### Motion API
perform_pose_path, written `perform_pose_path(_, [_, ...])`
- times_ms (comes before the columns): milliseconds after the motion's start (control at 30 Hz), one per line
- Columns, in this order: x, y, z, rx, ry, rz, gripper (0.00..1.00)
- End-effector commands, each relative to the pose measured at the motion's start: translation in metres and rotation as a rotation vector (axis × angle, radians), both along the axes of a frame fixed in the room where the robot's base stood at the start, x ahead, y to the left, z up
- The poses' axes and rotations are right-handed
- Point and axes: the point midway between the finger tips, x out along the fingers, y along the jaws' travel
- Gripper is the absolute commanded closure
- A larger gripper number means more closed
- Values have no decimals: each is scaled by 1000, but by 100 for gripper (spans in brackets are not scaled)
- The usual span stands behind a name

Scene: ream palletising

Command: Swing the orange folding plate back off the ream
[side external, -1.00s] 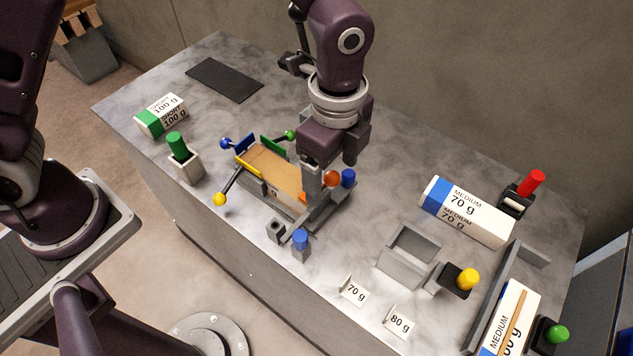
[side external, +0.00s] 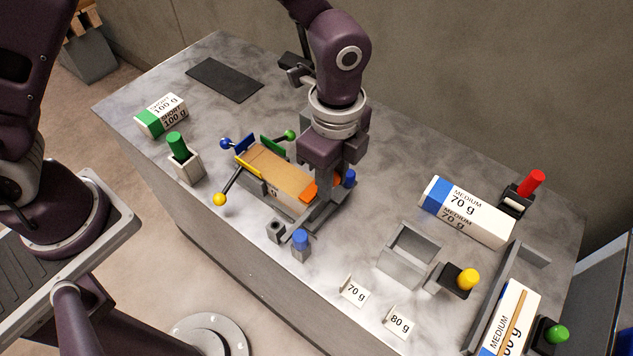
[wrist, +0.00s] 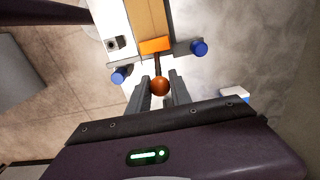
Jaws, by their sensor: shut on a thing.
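The ream (side external: 280,173), with a brown top, lies in a grey fixture (side external: 336,210). The orange folding plate (side external: 309,190) is at the ream's right end. In the wrist view the plate (wrist: 155,45) sits at the ream's near end, with a dark rod running from it to an orange ball knob (wrist: 159,87). My gripper (side external: 327,186) is shut on this knob, which lies between its two fingers in the wrist view. The fingers hide most of the knob in the side view. I cannot tell whether the plate still touches the ream.
Blue (side external: 225,144), green (side external: 290,135) and yellow (side external: 219,199) knobs stick out around the ream's far end. Blue-topped posts (side external: 300,238) flank the near end. A white 70 g ream (side external: 466,212) and grey holder (side external: 408,252) stand right.

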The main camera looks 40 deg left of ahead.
Motion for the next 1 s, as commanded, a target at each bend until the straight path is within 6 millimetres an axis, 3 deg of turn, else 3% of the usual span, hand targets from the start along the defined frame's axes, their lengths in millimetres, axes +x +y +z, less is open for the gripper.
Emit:
perform_pose_path(433, [0, -2, -1, 0, 0, -1, 98])
perform_pose_path(1000, [-1, -31, -19, 0, 2, -1, 97])
